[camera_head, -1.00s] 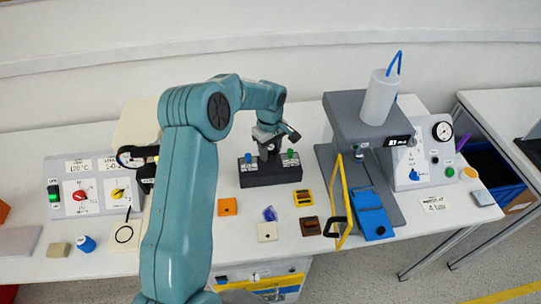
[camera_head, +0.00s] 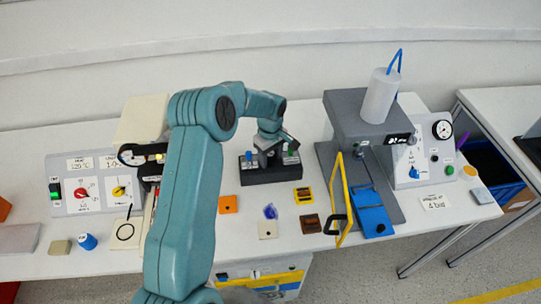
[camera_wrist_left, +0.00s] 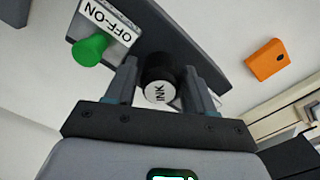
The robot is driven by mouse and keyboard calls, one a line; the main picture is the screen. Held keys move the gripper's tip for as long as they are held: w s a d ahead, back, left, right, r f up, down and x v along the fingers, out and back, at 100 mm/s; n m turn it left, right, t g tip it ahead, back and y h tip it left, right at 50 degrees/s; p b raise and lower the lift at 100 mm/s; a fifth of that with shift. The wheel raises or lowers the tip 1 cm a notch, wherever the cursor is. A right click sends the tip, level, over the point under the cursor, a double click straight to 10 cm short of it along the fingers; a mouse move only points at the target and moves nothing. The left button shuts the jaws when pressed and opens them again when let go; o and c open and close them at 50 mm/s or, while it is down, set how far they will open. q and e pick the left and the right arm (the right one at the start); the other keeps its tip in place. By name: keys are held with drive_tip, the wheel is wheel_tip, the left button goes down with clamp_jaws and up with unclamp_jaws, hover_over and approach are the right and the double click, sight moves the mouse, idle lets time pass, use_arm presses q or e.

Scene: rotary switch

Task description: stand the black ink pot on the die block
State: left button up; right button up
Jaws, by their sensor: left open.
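The black ink pot, a short black cylinder with a round white INK face (camera_wrist_left: 158,92), is in the left wrist view between the two fingers of my left gripper (camera_wrist_left: 165,88). The fingers are open, one on each side of it; I cannot tell whether they touch it. In the head view my left gripper (camera_head: 268,150) is over the dark switch box (camera_head: 270,174), and the pot is not clearly seen there. The box also shows in the wrist view behind the pot. I cannot tell for certain which thing is the die block. My right gripper is not in view.
A green knob (camera_wrist_left: 90,48) and OFF-ON label lie left of the pot in the wrist view. A grey press (camera_head: 365,135) with a yellow-framed guard (camera_head: 345,205) stands right.

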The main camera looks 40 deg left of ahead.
sight(270, 154)
use_arm(q)
drive_tip(key=shift+r, duration=0.35)
wheel_tip(270, 154, up, 12)
drive_tip(key=b, duration=0.2)
drive_tip(key=shift+f, duration=0.15)
drive_tip(key=shift+f, duration=0.1)
